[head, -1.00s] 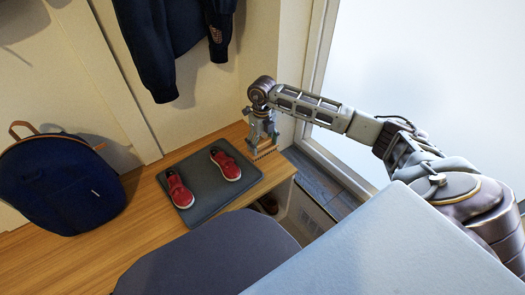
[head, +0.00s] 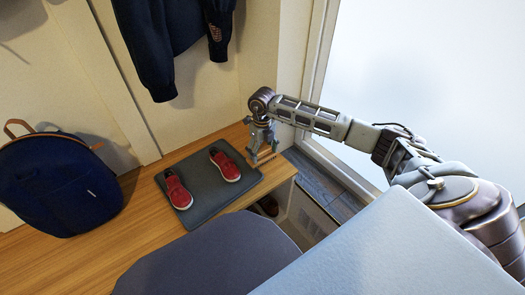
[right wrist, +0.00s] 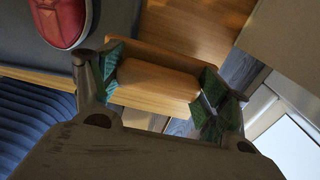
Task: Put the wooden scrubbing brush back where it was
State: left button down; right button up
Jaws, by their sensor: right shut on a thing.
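The wooden scrubbing brush (right wrist: 155,88) is a light wooden block between the fingers of my right gripper (right wrist: 160,86) in the right wrist view. The gripper is shut on it, with green pads at its two ends. In the head view my right gripper (head: 262,148) points down at the right end of the wooden bench, just right of the grey mat. The brush (head: 266,160) shows there only as a small strip low between the fingers. I cannot tell whether it touches the bench top. My left gripper is not in view.
Red shoes (head: 225,165) stand on the grey mat (head: 205,203) beside the gripper. A dark blue backpack (head: 58,185) sits at the left of the bench (head: 145,222). A dark jacket (head: 165,45) hangs above. The wall and window frame are close on the right.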

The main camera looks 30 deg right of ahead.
aim_at(262, 149)
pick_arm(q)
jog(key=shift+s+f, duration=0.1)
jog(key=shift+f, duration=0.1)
pick_arm(e)
jog(key=shift+f, duration=0.35)
jog(key=o, duration=1.1)
jog(key=shift+c, duration=0.2)
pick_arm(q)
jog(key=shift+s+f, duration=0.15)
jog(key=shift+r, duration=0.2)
pick_arm(e)
jog(key=shift+r, duration=0.2)
jog(key=shift+r, duration=0.6)
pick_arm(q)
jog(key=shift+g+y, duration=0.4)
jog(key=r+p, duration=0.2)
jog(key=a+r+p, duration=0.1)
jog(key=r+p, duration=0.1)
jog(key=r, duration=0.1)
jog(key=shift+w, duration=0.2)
pick_arm(e)
notch_tip(262, 149, up, 12)
jog(key=shift+w+f, duration=0.15)
jog(key=shift+f, duration=0.05)
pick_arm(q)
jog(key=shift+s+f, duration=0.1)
pick_arm(e)
jog(key=shift+d, duration=0.1)
